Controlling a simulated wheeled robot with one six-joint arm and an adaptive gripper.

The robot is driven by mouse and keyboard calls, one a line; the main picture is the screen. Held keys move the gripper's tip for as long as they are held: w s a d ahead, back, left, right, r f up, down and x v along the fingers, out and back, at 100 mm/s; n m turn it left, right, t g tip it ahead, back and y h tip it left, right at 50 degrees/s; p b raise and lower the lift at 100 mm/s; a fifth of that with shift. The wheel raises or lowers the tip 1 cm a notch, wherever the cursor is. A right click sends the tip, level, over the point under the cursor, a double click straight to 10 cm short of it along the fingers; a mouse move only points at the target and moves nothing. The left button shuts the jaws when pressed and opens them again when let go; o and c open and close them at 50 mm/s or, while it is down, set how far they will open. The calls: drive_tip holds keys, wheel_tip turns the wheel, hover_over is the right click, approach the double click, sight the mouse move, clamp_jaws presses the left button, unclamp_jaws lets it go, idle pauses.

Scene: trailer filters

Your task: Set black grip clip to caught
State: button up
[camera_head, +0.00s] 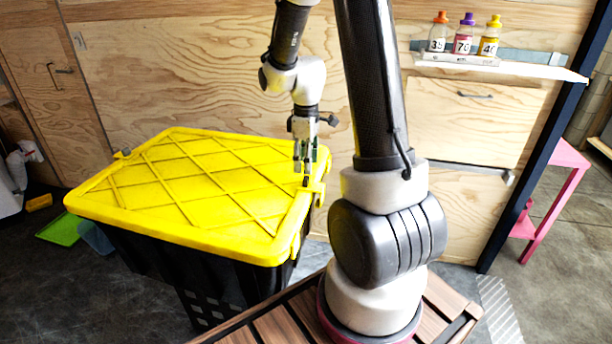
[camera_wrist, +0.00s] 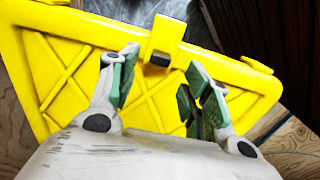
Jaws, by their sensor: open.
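A large bin with a flat yellow lid (camera_head: 190,190) and a black body (camera_head: 150,275) stands at the left in the head view. A yellow clip with a small black grip (camera_wrist: 158,58) sits at the middle of the lid's edge in the wrist view. In the head view the clip is at the lid's right edge, partly behind my fingers. I cannot tell whether it is caught. My gripper (camera_head: 305,160) is above that edge, pointing down. In the wrist view its green-padded fingers (camera_wrist: 160,77) are apart with nothing between them, and the clip shows just beyond them.
A white shelf (camera_head: 500,67) on the plywood wall holds bottles with orange, purple and yellow caps. A pink stand (camera_head: 556,190) is at the right. A green tray (camera_head: 62,229) lies on the floor at the left.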

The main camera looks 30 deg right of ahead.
sight(306, 178)
wheel_tip(306, 178, down, 5)
drive_tip(key=shift+f, duration=0.1)
drive_tip(key=shift+c, duration=0.2)
clamp_jaws()
